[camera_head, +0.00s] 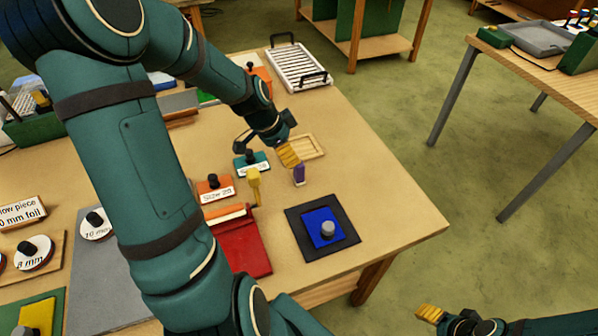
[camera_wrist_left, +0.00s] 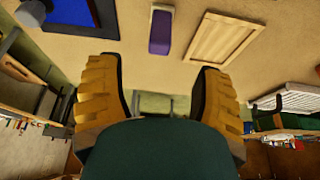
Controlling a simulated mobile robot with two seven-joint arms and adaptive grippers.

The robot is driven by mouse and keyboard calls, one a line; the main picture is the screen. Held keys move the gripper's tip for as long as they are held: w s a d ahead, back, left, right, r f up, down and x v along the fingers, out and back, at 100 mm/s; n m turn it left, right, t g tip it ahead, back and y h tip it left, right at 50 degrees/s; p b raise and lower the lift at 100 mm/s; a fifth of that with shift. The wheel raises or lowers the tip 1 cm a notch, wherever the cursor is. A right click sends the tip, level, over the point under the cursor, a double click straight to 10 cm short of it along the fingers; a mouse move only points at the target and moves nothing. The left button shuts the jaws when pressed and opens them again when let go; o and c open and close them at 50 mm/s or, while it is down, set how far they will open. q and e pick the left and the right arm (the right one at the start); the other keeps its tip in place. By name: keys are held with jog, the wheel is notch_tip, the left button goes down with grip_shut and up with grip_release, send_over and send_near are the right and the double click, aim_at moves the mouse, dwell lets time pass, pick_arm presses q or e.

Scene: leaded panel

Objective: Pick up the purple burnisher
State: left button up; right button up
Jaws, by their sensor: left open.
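The purple burnisher (camera_head: 299,176) stands on the bench between the blue pad and the wooden tray. It has a purple body and a paler top. In the left wrist view the burnisher (camera_wrist_left: 160,32) shows top centre, beyond the fingertips and between their lines. My left gripper (camera_head: 272,168) is open and empty, above the bench close to the burnisher and to its left in the head view. Its two yellow fingers stand wide apart in the left wrist view (camera_wrist_left: 157,75). My right gripper (camera_head: 431,313) shows only partly at lower right, away from the bench.
A blue block with a grey knob on a dark mat (camera_head: 295,217) lies in front of the burnisher. A shallow wooden tray (camera_head: 318,146) lies just behind it. Labelled knob blocks, one orange (camera_head: 207,190), and a red piece (camera_head: 240,250) lie to the left. The right bench edge is clear.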

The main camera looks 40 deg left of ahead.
aim_at(301, 169)
pick_arm(q)
jog(key=x, duration=1)
jog(key=shift+w+d, duration=0.1)
jog(key=shift+w, duration=0.05)
grip_shut()
